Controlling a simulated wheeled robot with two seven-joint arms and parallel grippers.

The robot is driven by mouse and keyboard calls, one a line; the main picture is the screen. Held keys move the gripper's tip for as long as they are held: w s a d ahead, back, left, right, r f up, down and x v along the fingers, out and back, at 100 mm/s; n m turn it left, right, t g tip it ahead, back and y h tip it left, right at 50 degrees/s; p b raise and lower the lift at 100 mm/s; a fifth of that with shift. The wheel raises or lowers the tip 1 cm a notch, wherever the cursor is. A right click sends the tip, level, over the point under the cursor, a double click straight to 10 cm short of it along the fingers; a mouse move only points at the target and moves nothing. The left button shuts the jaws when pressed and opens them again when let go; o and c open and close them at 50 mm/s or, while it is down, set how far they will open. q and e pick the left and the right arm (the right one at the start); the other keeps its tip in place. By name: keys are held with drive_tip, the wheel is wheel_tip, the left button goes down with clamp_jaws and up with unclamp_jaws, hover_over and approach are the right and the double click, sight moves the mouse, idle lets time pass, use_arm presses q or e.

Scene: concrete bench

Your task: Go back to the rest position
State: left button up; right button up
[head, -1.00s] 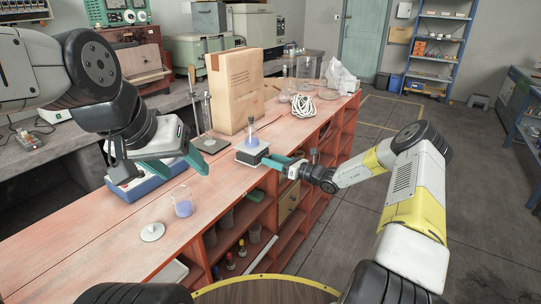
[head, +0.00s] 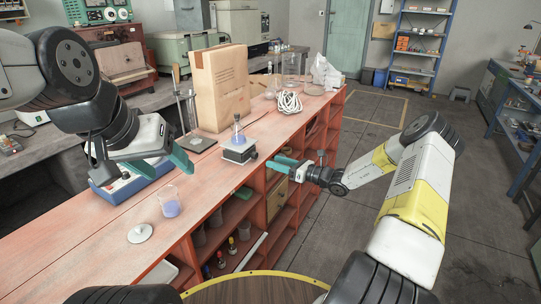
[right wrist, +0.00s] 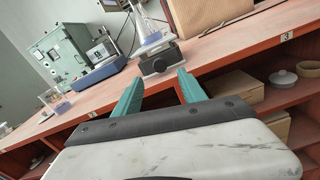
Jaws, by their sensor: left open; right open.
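My left gripper (head: 168,165) is open and empty above the bench, over a blue-and-white device. My right gripper (head: 283,164) is open and empty just off the bench's front edge; its teal fingers show in the right wrist view (right wrist: 160,92). A small flask with blue liquid (head: 238,136) stands upright on a small white-topped stand (head: 239,151) on the bench, apart from the right fingers. In the right wrist view the flask (right wrist: 149,38) and stand (right wrist: 158,60) are beyond the fingertips.
The reddish bench (head: 75,250) also holds a beaker of blue liquid (head: 169,203), a white lid (head: 140,233), a cardboard package (head: 220,88) and a coiled white cord (head: 289,102). Open shelves with bottles lie below its edge. The floor (head: 370,220) at right is clear.

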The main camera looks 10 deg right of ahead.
drive_tip(key=s+a+r+n+g+h, duration=0.2)
drive_tip(key=s+a+r+n+g, duration=0.2)
drive_tip(key=s+r+n, duration=0.35)
drive_tip(key=s+a+r+n+g+h, duration=0.2)
drive_tip(key=s+a+r+n+g, duration=0.25)
drive_tip(key=s+r+n, duration=0.3)
drive_tip(key=s+d+r+n+t+h, duration=0.1)
drive_tip(key=s+d+r+n+h, duration=0.1)
drive_tip(key=s, duration=0.6)
drive_tip(key=s+d+r+n+t+h, duration=0.1)
drive_tip(key=s+d+r+n+h, duration=0.2)
drive_tip(key=s+d+r+n, duration=0.2)
drive_tip(key=s+d+r+n+t+h, duration=0.2)
drive_tip(key=s+n, duration=0.4)
drive_tip(key=s, duration=0.5)
wheel_tip(320, 180, up, 3)
drive_tip(key=shift+d+f+h, duration=0.1)
drive_tip(key=shift+d+h, duration=0.6)
drive_tip(key=shift+d, duration=0.3)
